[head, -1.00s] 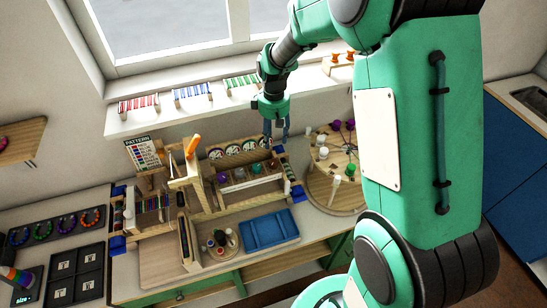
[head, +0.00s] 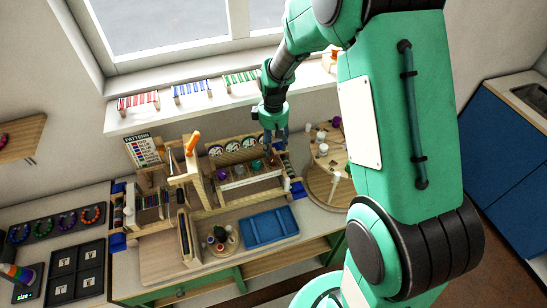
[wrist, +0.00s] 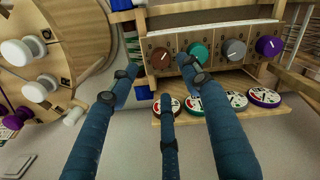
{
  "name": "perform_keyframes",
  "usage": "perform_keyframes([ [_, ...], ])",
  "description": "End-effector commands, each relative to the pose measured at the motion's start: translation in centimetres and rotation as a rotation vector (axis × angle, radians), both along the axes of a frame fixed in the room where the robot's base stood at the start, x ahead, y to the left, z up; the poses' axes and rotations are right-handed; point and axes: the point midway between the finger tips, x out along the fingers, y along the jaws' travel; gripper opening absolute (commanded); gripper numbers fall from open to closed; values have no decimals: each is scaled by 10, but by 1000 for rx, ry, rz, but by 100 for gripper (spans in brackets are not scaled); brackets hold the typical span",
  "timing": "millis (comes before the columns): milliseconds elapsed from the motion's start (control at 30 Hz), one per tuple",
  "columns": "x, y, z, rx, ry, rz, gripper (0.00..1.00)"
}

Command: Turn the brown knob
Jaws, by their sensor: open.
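The brown knob (wrist: 161,58) is a round disc with a pointer mark, at the left end of a row on a wooden panel in the wrist view. In the head view the brown knob (head: 273,160) is at the right end of that row, just below the fingers. My gripper (wrist: 157,70) is open and empty. In the wrist view its blue fingers spread around the brown knob's place, the right fingertip near the teal knob (wrist: 199,52). I cannot tell whether any finger touches the knob. In the head view my gripper (head: 274,142) hangs over the panel's right end.
A grey knob (wrist: 235,48) and a purple knob (wrist: 269,46) continue the row. Several round dials (wrist: 232,100) lie close by. A round wooden board (head: 322,190) with pegs stands to the right, and a blue tray (head: 268,228) lies in front.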

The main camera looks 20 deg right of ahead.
Motion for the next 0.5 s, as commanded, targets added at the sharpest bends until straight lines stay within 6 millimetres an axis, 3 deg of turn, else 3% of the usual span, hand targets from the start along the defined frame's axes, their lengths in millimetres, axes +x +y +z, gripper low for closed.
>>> perform_keyframes([
  [200, -1, 0, -37, 0, 4, 0, 48],
  [500, 0, 0, -71, 0, 1, 0, 48],
])
